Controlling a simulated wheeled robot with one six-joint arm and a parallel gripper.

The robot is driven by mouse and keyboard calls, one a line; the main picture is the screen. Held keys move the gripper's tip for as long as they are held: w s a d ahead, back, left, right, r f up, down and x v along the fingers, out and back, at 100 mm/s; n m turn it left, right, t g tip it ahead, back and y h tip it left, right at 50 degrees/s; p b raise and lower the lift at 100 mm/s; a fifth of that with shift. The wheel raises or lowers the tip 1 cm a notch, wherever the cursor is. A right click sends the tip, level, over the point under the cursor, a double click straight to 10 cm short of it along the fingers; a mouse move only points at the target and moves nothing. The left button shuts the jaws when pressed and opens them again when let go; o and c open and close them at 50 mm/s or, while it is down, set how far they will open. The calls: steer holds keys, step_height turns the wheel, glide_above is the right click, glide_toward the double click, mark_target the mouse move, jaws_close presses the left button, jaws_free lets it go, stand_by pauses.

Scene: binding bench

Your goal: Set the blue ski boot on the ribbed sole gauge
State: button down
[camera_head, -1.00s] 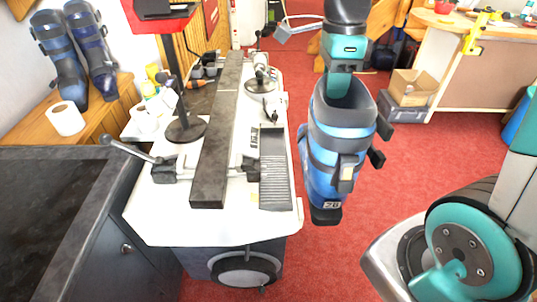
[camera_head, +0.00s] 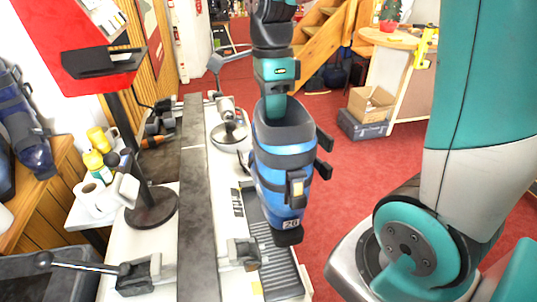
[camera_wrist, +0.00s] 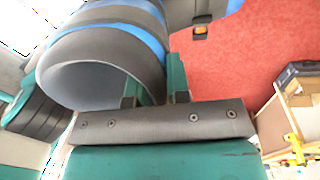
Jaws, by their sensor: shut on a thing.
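The blue ski boot (camera_head: 286,168) hangs upright from my gripper (camera_head: 277,104), toe toward the camera, with "26" on its toe. My gripper is shut on the boot's upper cuff. The ribbed sole gauge (camera_head: 283,267) is a dark grooved plate on the white bench. In the head view the boot overlaps the gauge's far part and hides some of it; the sole looks to be above the plate, though the exact gap cannot be told. The wrist view shows the boot's open cuff (camera_wrist: 95,80) with the gripper fingers (camera_wrist: 150,85) at its rim.
A long dark bar (camera_head: 197,200) with clamps lies along the bench left of the gauge. A round silver-based tool (camera_head: 230,133) stands behind the boot. Open red floor (camera_head: 360,160) lies to the right.

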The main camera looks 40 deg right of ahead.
step_height(320, 180, down, 20)
steer(key=p, duration=0.2)
steer(key=shift+p, duration=0.35)
steer(key=c, duration=1.1)
jaws_free()
